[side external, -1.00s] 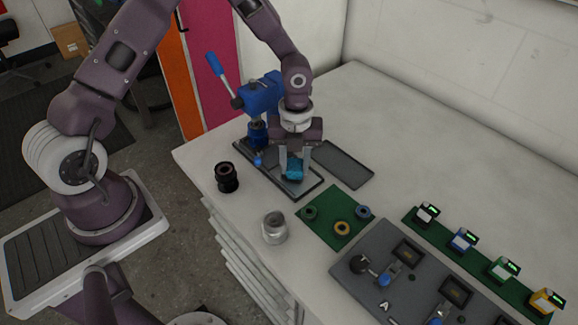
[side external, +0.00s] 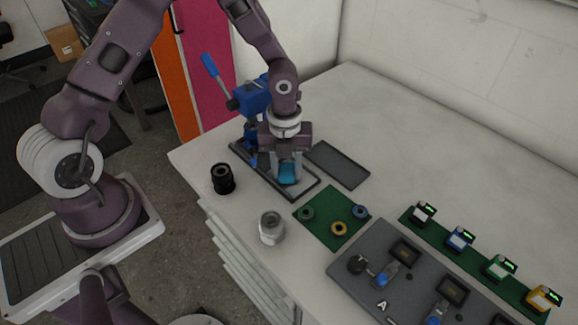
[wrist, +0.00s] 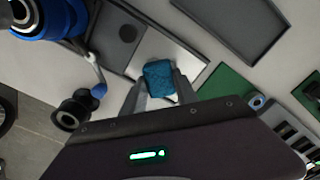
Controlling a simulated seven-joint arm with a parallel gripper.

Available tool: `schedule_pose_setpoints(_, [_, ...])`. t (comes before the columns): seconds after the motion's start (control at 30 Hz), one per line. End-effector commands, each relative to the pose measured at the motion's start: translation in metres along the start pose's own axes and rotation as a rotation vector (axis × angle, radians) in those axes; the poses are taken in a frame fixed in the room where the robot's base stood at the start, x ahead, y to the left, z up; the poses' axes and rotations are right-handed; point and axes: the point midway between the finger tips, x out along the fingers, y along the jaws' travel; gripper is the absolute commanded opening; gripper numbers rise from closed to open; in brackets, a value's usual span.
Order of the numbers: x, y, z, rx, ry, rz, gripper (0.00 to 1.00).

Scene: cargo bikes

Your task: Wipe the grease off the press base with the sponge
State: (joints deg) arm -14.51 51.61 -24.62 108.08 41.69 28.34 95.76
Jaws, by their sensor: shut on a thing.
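The blue sponge (side external: 288,174) is held between the fingers of my gripper (side external: 287,168), low over the press base (side external: 308,193). In the wrist view the sponge (wrist: 159,79) sits between my fingertips (wrist: 158,90), above the pale plate of the base (wrist: 190,62). I cannot tell whether the sponge touches the plate. The blue press (side external: 252,97) with its raised lever stands at the back end of the base. I cannot make out grease on the part hidden under the sponge and fingers.
An empty grey tray (side external: 338,165) lies right of the base. A black cylinder (side external: 222,178) and a silver cylinder (side external: 271,227) stand in front. A green mat (side external: 322,224) holds small rings. A grey fixture board (side external: 400,280) lies at the front right.

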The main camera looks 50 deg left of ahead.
Motion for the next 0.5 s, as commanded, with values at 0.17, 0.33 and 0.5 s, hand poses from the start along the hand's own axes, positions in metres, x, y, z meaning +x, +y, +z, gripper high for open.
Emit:
schedule_pose_setpoints(0.17, [0.005, 0.000, 0.013, 0.000, 0.006, 0.032, 0.00])
schedule_pose_setpoints(0.33, [0.003, -0.015, 0.026, 0.000, 0.003, 0.026, 0.00])
schedule_pose_setpoints(0.5, [0.000, -0.022, 0.030, 0.002, -0.001, 0.015, 0.00])
